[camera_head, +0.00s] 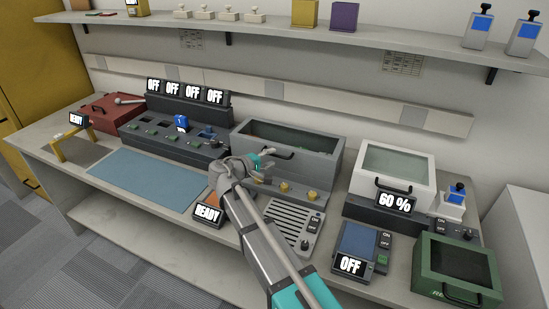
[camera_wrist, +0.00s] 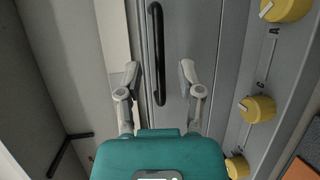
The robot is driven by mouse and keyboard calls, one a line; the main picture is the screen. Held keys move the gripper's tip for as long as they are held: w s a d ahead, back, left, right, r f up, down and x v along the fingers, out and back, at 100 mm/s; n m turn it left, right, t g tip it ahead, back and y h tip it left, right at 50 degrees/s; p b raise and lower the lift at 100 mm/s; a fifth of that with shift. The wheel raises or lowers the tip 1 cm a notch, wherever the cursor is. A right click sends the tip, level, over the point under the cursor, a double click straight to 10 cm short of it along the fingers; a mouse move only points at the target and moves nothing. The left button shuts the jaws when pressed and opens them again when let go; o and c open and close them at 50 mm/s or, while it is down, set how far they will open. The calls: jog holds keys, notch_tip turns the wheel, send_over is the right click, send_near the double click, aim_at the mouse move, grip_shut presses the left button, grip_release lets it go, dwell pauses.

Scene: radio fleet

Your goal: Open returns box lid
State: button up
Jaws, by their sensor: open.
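A green box (camera_head: 456,267) with a dark panel in its top and a black front handle (camera_head: 462,296) sits at the lower right of the bench. Part of a label starting "RE" shows on its front, and its lid looks shut. My gripper (camera_head: 268,157) is far to its left, at the front of a grey box (camera_head: 315,165). In the wrist view my gripper (camera_wrist: 158,72) is open, its fingers on either side of the grey box's black handle (camera_wrist: 156,50). I cannot tell whether they touch it.
Yellow knobs (camera_wrist: 257,109) stand close beside the gripper. A white glass-topped box (camera_head: 394,174) reading 60 % and a blue-topped device (camera_head: 357,245) reading OFF lie between the grey and green boxes. A blue mat (camera_head: 148,178) leaves clear room at left. A shelf (camera_head: 330,37) runs above.

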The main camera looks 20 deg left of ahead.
aim_at(285, 150)
jog(key=shift+x, duration=1.45)
grip_shut()
